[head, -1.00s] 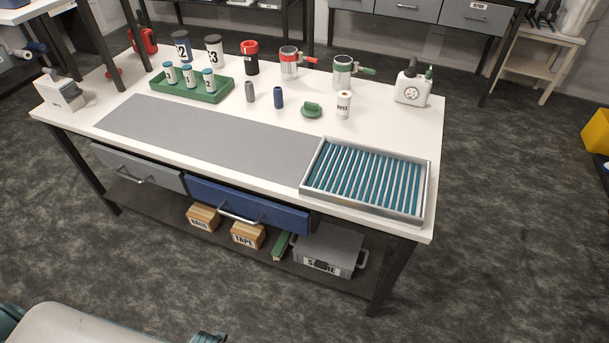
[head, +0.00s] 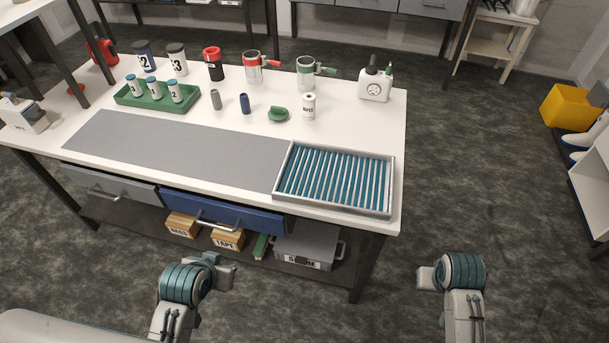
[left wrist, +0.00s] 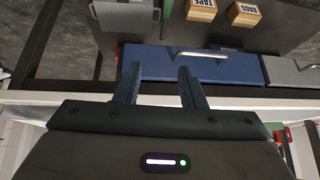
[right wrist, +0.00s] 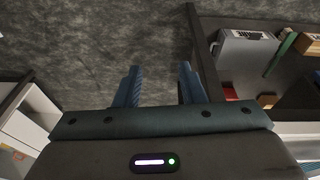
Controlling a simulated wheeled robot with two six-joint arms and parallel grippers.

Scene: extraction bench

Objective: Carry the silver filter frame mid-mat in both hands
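The silver filter frame (head: 281,184) lies flat at the right end of the bench top, with teal and silver slats inside its rim. The grey mat (head: 165,148) runs along the front of the bench, and the frame's left edge meets or slightly overlaps its right end. My left gripper (left wrist: 158,85) is open and empty, in front of the bench and below its top. My right gripper (right wrist: 158,85) is open and empty, to the right and in front of the bench, over the floor. Neither gripper touches the frame.
Behind the mat stand a green tray (head: 125,98) with small bottles, two small cylinders, a green object (head: 278,115), a white labelled roll (head: 309,106) and several containers. The mat is bare. A blue drawer (head: 262,216) is below.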

